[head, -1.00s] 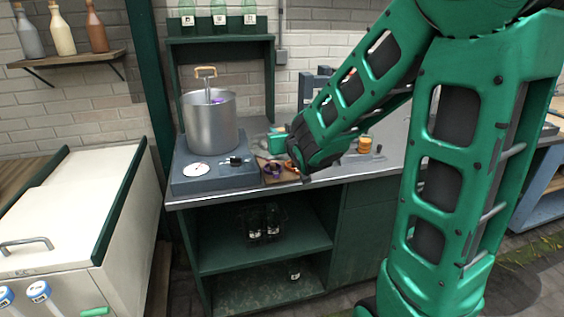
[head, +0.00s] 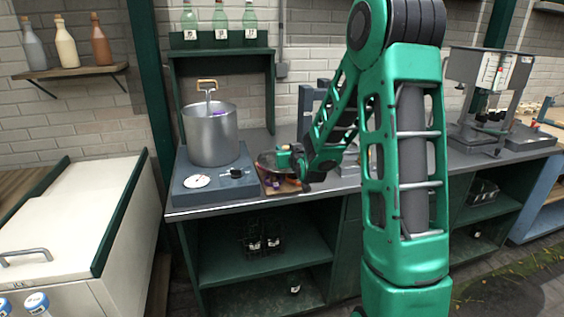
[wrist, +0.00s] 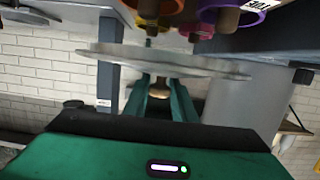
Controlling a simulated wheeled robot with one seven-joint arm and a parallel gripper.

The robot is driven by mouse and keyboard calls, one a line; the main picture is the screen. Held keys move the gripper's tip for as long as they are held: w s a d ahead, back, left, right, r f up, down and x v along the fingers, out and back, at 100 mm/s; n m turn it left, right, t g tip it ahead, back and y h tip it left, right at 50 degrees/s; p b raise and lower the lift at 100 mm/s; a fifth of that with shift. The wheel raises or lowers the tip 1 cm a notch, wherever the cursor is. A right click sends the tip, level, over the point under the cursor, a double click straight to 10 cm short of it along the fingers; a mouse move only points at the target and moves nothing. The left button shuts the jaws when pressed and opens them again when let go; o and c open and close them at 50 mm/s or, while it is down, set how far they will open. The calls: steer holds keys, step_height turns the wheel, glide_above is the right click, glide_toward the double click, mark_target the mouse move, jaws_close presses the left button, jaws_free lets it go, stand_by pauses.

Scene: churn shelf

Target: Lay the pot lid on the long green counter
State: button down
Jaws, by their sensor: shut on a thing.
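The pot lid is a thin grey disc (wrist: 165,60), close in front of the wrist camera. My gripper (wrist: 160,90) is shut on the knob of the lid. In the head view the lid (head: 268,160) looks dark and shiny, and my gripper (head: 287,158) is at its right side. The lid is above the left part of the long green counter (head: 500,168), which has a grey top and green body. Whether the lid touches anything below is hard to tell.
Colourful ring-shaped items (wrist: 230,15) on a small board (head: 285,187) are near the lid. A machine (head: 490,85) stands farther right. My arm hides the middle counter.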

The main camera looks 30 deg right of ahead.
steer(key=shift+f, duration=1.8)
steer(key=c, duration=1.5)
jaws_free()
steer(key=shift+o, duration=0.2)
